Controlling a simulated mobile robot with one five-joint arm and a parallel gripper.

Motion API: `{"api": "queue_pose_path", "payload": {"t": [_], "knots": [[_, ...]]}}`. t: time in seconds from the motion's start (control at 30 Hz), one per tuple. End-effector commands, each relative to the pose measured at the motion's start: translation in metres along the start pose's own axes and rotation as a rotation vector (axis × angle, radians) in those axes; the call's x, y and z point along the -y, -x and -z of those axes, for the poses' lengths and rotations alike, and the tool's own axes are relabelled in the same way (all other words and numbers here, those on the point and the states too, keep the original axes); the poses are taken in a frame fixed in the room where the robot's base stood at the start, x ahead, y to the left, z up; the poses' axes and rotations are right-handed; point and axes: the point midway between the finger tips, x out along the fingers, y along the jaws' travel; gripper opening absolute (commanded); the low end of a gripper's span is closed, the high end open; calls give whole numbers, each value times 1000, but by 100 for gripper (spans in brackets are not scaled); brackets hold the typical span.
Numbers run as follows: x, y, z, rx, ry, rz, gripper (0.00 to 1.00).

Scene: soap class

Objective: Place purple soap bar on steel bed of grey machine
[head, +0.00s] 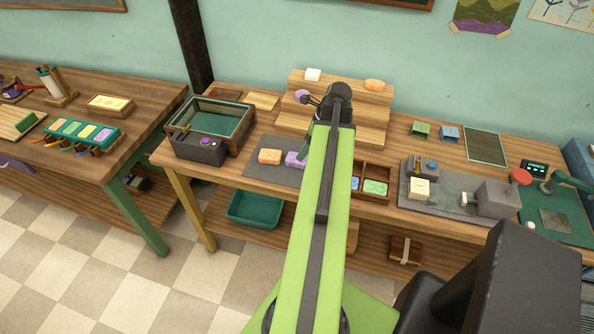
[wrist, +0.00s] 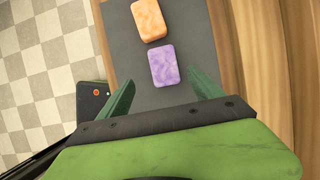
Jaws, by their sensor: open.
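A purple soap bar (wrist: 164,66) lies flat on a dark grey mat (wrist: 180,25), just below an orange soap bar (wrist: 149,19) in the wrist view. My gripper (wrist: 160,74) is open, its two green fingers apart on either side of the purple bar's lower part in the picture; height above it is unclear. In the head view the purple bar (head: 292,159) is partly hidden by my arm, beside the orange bar (head: 269,156). The grey machine (head: 494,198) stands at the right, with a flat grey bed (head: 440,205); a cream block (head: 419,188) is on it.
A stepped wooden stand (head: 350,122) behind my arm holds several soaps. A wooden divided box (head: 372,199) stands between the mat and the machine. A glass-topped case (head: 215,125) is at the left. A green mat (head: 540,190) with a lever lies far right.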

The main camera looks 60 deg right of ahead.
Motion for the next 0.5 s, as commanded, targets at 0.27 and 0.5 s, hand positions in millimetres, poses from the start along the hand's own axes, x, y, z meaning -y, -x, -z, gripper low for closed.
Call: {"api": "queue_pose_path", "payload": {"t": [0.27, 0.5], "knots": [[0, -24, 0, 0, 1, 0, 75], [7, -56, 6, 0, 1, -1, 75]]}}
